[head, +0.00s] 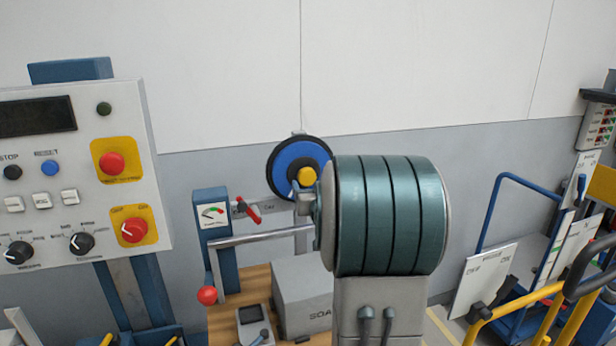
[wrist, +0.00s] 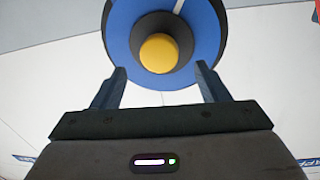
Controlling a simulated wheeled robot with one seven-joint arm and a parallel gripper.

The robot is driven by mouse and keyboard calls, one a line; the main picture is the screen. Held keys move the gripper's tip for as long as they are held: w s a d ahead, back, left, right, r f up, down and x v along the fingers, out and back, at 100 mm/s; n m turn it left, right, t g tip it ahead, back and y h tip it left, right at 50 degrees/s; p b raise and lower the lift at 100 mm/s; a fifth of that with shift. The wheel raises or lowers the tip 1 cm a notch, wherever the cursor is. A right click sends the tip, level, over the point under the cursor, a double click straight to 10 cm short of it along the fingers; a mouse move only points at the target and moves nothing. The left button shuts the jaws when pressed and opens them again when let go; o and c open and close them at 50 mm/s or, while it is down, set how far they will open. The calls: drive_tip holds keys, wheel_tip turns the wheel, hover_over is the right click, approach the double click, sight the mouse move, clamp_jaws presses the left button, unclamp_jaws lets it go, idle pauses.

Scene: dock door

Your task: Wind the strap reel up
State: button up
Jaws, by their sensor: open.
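The strap reel (head: 284,163) is a blue disc with a dark rim and a yellow knob (head: 307,176), mounted at the wall behind the bench. In the wrist view the reel (wrist: 205,35) fills the upper middle, with a dark hub and the round yellow knob (wrist: 159,53) facing the camera. My gripper (wrist: 161,69) is open, its two fingertips apart on either side of the knob in the picture. I cannot tell how far the fingers reach along the knob. In the head view my own arm hides most of the gripper and part of the reel's surroundings.
A control panel (head: 75,190) with red buttons and dials stands at left. A gauge post (head: 213,213), a red-handled valve (head: 247,209) and a red-ended lever (head: 207,295) are beside the reel. A grey box (head: 303,290) sits on the wooden bench below. Carts stand at right.

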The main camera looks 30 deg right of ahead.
sight(307, 178)
drive_tip(key=shift+p+x, duration=0.6)
drive_tip(key=shift+x, duration=2)
drive_tip(key=c, duration=1.4)
drive_tip(key=shift+w+a, duration=0.1)
